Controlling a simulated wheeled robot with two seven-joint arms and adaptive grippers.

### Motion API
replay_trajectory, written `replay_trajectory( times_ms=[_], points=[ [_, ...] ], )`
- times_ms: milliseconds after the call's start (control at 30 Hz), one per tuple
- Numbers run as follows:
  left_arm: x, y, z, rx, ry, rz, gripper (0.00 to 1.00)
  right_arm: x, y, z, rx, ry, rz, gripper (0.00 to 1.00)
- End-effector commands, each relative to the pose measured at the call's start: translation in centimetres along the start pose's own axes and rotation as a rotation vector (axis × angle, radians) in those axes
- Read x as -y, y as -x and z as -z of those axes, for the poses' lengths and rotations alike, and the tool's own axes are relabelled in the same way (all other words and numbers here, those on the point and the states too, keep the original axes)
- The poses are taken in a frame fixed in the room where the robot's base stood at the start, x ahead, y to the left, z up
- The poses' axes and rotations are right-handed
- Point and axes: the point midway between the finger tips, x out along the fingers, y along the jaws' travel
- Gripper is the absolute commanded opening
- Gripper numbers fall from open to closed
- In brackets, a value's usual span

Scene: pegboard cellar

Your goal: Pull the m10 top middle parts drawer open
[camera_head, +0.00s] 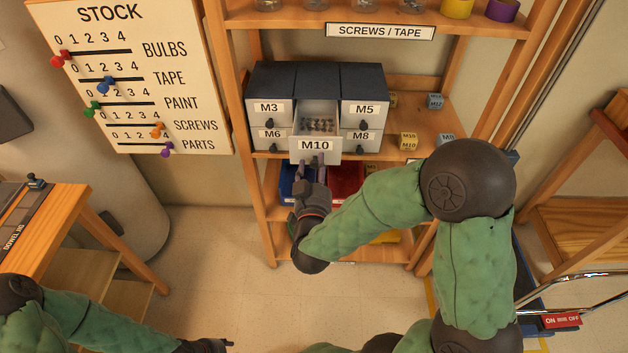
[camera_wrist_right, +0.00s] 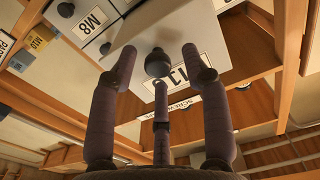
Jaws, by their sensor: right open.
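The M10 drawer (camera_head: 315,147) is the top middle one of the parts cabinet (camera_head: 318,82). It stands pulled out, with small metal parts showing inside. My right gripper (camera_head: 311,168) is open just in front of and below the drawer front. In the right wrist view the dark drawer knob (camera_wrist_right: 158,63) appears between the spread fingers of my right gripper (camera_wrist_right: 158,68), with no clear contact. The M10 label (camera_wrist_right: 178,78) is partly hidden by a finger. My left gripper (camera_head: 215,345) is only partly in view at the bottom edge, and its fingers are unclear.
Drawers M3 (camera_head: 270,108), M5 (camera_head: 364,110), M6 (camera_head: 271,135) and M8 (camera_head: 361,137) look shut. Small labelled boxes (camera_head: 409,141) stand on the shelf to the right. Blue (camera_head: 286,181) and red (camera_head: 346,178) bins sit below. A workbench (camera_head: 62,222) is at left; the floor between is clear.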

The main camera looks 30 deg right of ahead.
Motion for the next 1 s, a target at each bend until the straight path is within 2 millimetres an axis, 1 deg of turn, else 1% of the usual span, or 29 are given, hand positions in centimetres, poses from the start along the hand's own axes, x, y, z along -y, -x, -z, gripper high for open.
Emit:
replay_trajectory(
  times_ms=[133,333,533,700,800,1000],
  points=[
    [0.0,0.0,0.0,0.0,0.0,0.0,0.4,0.1,2.1,0.0,-0.001,-0.001,0.004,0.48],
    [0.0,0.0,0.0,0.0,0.0,0.0,0.4,0.1,5.7,0.1,-0.003,-0.001,0.006,0.48],
    [0.0,0.0,0.0,0.0,0.0,0.0,0.4,0.1,8.6,0.1,-0.003,-0.001,0.005,0.48],
    [0.0,0.0,0.0,0.0,0.0,0.0,0.4,0.2,10.3,0.1,-0.003,-0.003,0.004,0.48],
    [0.0,0.0,0.0,0.0,0.0,0.0,0.4,0.1,10.9,0.1,-0.004,-0.002,0.002,0.48],
    [0.0,0.0,0.0,0.0,0.0,0.0,0.4,0.0,11.4,0.1,-0.004,-0.001,0.0,0.48]
  ],
)
